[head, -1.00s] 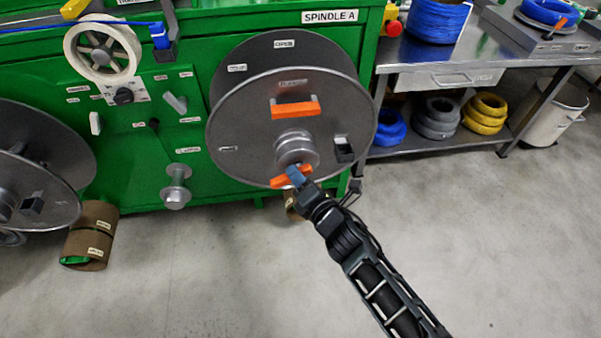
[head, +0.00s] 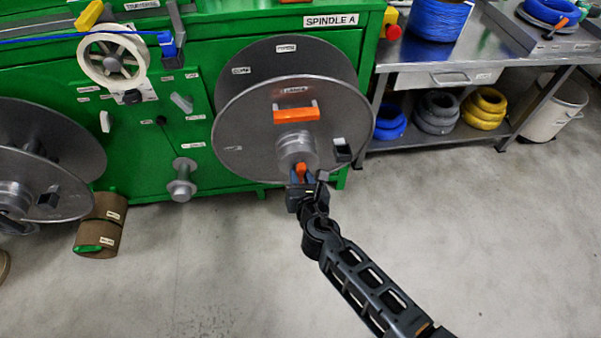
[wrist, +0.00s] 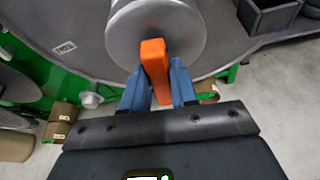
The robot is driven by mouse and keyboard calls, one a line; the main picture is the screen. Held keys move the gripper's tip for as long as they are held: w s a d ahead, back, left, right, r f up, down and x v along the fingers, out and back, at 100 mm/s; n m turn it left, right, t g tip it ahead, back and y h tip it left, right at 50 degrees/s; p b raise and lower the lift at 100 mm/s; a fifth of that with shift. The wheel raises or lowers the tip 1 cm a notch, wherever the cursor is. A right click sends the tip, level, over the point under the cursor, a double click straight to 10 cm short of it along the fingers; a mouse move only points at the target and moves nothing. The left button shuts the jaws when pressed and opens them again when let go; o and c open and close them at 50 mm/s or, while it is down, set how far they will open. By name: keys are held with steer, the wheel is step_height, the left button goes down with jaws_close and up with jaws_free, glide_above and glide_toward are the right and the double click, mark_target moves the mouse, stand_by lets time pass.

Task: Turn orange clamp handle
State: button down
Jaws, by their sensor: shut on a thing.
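The orange clamp handle (head: 298,169) sits at the lower front of the grey spindle hub (head: 296,148) on the large reel (head: 245,135). In the wrist view the handle (wrist: 154,66) stands nearly upright in front of the hub (wrist: 150,28). My gripper (head: 301,179) is at the handle, with one blue finger on each side. In the wrist view my gripper (wrist: 159,78) is shut on the handle, which covers part of the hub. The fingers hide part of the handle in the head view.
A second orange handle (head: 296,115) is on the reel face above the hub. A dark block (head: 342,152) is on the reel's right side. Brown rolls (head: 100,226) stand on the floor at left. A metal bench (head: 440,60) stands at right. The floor in front is clear.

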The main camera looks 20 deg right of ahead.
steer(key=shift+n+h+p, duration=0.3)
steer(key=shift+n, duration=0.2)
steer(key=shift+f, duration=0.1)
steer(key=c, duration=1)
jaws_free()
steer(key=shift+o, duration=0.2)
steer(key=shift+s, duration=0.15)
steer(key=p+v, duration=0.1)
steer(key=v, duration=0.6)
steer(key=shift+s+r, duration=0.2)
steer(key=shift+r, duration=0.05)
steer(key=shift+a, duration=0.1)
